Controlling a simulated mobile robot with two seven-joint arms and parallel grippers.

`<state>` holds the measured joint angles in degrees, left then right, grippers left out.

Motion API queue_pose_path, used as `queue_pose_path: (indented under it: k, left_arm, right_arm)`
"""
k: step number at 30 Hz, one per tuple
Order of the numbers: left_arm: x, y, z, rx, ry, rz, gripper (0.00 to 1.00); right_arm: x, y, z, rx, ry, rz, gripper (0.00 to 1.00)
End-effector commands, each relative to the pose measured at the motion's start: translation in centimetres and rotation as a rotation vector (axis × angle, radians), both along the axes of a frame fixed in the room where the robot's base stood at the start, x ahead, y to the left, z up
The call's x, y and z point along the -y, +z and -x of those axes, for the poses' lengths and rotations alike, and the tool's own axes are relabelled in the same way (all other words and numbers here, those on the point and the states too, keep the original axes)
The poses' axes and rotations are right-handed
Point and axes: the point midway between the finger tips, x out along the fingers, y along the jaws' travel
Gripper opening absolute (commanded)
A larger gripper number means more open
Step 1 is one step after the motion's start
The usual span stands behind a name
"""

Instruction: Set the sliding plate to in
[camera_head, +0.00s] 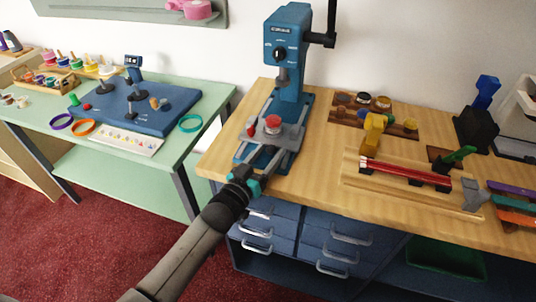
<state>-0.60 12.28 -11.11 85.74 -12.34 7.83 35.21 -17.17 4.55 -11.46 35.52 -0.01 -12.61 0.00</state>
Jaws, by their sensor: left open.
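The sliding plate (291,139) is a grey plate on the rails of a blue press (290,65) with a dark side crank. A red round piece (273,122) sits on the plate, below the press head. My left gripper (249,179) is at the front end of the press base, in front of the plate and apart from it. It is open and empty; its fingers are small and partly dark here. It hides part of the base's front end. My right gripper is not in view.
The press stands at the left end of a wooden counter (321,166) above blue drawers (336,240). Right of it are a wooden rack, a yellow tool (373,134) and red rods (405,172). A green table (180,158) with a blue board (145,108) stands left, past a gap.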

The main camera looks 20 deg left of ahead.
Motion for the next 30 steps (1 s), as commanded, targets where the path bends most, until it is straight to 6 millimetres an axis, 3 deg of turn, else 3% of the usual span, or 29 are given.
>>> queue_pose_path:
  k: [9, 25, 30]
  left_arm:
    - [0.06, -0.03, -0.16, -0.001, 0.0, 0.0, 0.6]
    - [0.05, -0.02, -0.13, -0.001, 0.0, 0.0, 0.01]
    - [0.05, -0.02, -0.13, -0.001, 0.0, 0.0, 0.0]
  right_arm:
    - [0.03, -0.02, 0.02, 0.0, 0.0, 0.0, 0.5]
    - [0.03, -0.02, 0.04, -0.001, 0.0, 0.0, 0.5]
    - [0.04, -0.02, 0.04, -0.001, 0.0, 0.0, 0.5]
